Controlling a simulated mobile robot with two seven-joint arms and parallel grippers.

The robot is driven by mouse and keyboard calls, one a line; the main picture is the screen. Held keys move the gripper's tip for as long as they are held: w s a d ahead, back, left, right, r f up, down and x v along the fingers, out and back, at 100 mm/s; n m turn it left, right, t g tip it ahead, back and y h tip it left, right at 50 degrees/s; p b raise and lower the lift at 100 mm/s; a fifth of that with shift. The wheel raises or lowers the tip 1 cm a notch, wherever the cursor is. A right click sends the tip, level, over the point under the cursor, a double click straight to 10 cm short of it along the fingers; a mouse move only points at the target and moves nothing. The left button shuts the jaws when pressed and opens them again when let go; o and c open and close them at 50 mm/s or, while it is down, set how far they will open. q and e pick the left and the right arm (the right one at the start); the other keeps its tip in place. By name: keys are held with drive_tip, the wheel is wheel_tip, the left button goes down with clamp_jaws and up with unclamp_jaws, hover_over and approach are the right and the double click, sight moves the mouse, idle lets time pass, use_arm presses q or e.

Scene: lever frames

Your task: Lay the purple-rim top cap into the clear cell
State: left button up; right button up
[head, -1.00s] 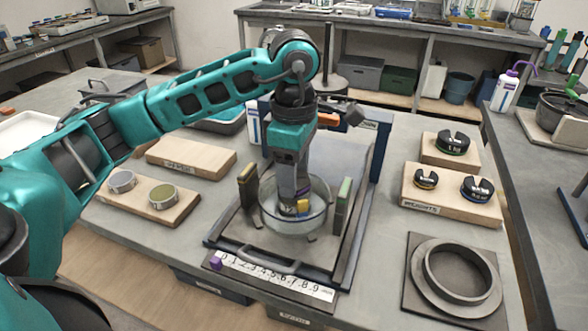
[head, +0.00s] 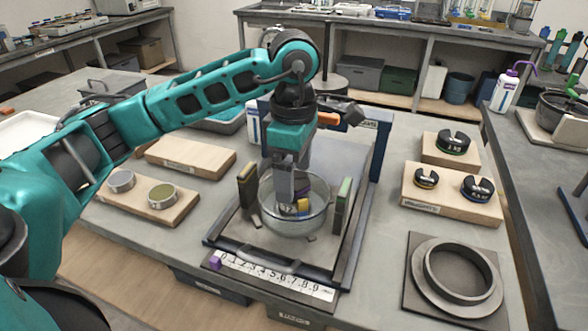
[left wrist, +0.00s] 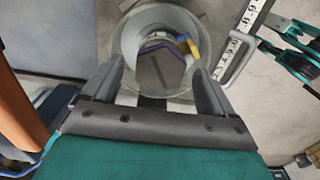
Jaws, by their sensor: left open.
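The clear cell (head: 325,207) is a see-through round cup in the middle of the black frame, and its wall also shows in the left wrist view (left wrist: 124,40). My left gripper (head: 290,198) points down over the cell's mouth, its fingers partly seen against the glass. In the left wrist view the open fingers (left wrist: 158,66) have nothing between them. A grey round part with a purple rim (left wrist: 150,48), looking like the top cap, lies inside the cell below the fingers. A yellow and blue piece (left wrist: 188,45) shows at its edge. Whether the cap lies flat is unclear.
A scale strip (head: 270,278) runs along the frame's front. Two short round pieces (head: 162,195) sit on a wooden board at the left. Slotted weights (head: 476,187) stand on wooden blocks at the right. A dark ring (head: 458,274) lies at the front right.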

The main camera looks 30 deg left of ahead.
use_arm(q)
wheel_tip(320, 180, up, 13)
drive_tip(key=p, duration=0.3)
drive_tip(key=shift+s+f, duration=0.1)
idle(0.4)
